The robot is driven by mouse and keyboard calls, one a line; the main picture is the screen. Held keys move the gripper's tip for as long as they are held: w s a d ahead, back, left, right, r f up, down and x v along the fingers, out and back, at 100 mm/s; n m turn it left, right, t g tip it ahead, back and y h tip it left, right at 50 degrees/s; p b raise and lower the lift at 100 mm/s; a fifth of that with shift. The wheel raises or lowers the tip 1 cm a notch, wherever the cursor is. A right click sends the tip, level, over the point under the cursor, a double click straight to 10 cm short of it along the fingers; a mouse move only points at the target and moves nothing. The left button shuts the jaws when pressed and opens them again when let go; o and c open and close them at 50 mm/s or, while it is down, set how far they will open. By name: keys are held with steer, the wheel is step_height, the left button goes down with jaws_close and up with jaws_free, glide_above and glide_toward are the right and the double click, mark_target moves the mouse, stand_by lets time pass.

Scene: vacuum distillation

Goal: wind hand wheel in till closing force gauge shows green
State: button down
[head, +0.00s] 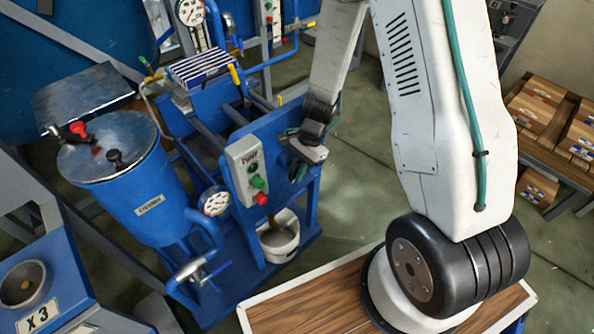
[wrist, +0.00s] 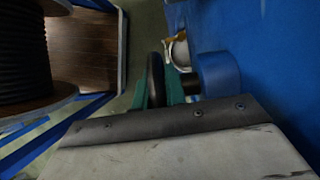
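My gripper (head: 298,172) is at the right end of the blue machine panel (head: 283,130) in the head view, very close to it. In the wrist view a dark disc seen edge-on, probably the hand wheel (wrist: 155,75), stands just beyond my gripper's front edge. A blue round boss (wrist: 216,74) lies to its right, with green parts at the disc's base. One round gauge (head: 214,201) is at the front and another (head: 191,11) at the back; neither is clearly labelled, and no green reading can be made out.
A grey button box (head: 246,170) with green and red buttons is on the panel. A white bucket (head: 279,238) stands below it. A blue drum (head: 150,190) is to the left. Open floor (head: 365,165) lies right of the machine; boxes (head: 548,110) fill a far shelf.

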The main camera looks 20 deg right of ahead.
steer(key=shift+g+y, duration=0.3)
steer(key=shift+y, duration=0.5)
steer(key=c, duration=1.4)
jaws_free()
steer(key=shift+c, duration=0.2)
steer(key=shift+r, duration=0.1)
